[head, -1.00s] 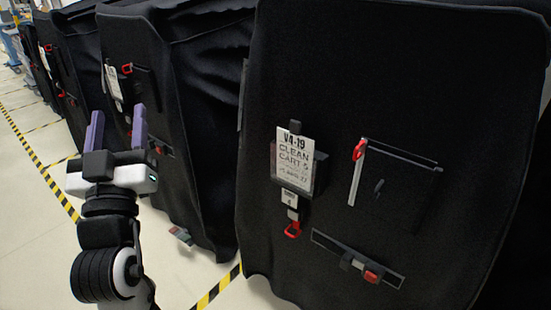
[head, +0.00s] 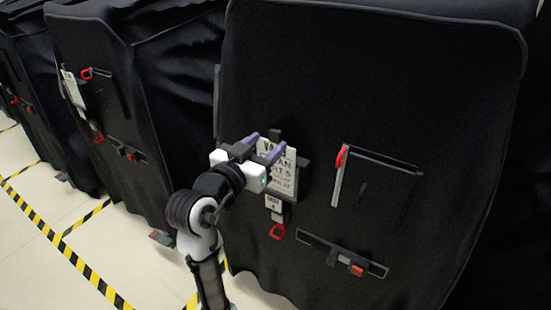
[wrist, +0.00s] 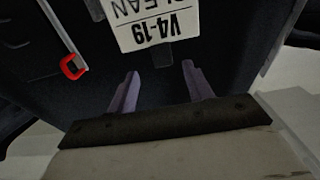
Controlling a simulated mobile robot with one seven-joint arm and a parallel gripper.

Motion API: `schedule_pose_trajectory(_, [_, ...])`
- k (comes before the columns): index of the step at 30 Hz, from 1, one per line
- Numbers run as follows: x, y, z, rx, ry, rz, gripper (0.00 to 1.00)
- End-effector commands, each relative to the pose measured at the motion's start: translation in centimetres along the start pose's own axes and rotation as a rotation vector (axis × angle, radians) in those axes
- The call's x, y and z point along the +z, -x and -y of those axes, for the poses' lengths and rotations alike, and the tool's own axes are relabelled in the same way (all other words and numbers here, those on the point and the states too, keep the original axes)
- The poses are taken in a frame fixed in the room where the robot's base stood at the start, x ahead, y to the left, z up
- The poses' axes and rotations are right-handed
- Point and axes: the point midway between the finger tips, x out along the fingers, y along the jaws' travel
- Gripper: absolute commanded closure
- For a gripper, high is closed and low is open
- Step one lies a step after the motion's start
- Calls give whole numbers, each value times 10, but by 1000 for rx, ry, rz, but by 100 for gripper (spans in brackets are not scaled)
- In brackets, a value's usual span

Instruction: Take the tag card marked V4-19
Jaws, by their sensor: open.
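The white tag card marked V4-19 (head: 284,182) hangs in a dark holder on the front of the nearest black covered cart (head: 400,80). My gripper (head: 264,145) is open and empty in front of the card's upper left part and hides some of its print. In the wrist view the card (wrist: 155,22) shows upside down at the top edge, with V4-19 readable. The two purple fingers (wrist: 160,85) are spread apart below it in that picture. I see no contact between the fingers and the card.
Below the card hang a small white label (head: 273,203) and a red clip (head: 278,232). To the right are a pocket with a red-topped zip pull (head: 340,160) and a strap with a red buckle (head: 357,269). More covered carts (head: 110,50) stand left.

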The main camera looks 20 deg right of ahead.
Motion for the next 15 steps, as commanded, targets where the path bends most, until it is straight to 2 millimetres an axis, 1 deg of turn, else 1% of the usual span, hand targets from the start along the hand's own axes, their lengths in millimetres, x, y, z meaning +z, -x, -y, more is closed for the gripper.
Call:
schedule_pose_trajectory(5, [-1,-14,0,2,0,1,49])
schedule_pose_trajectory(12, [1,-48,4,1,1,0,49])
schedule_pose_trajectory(15, [3,-55,4,1,0,0,49])
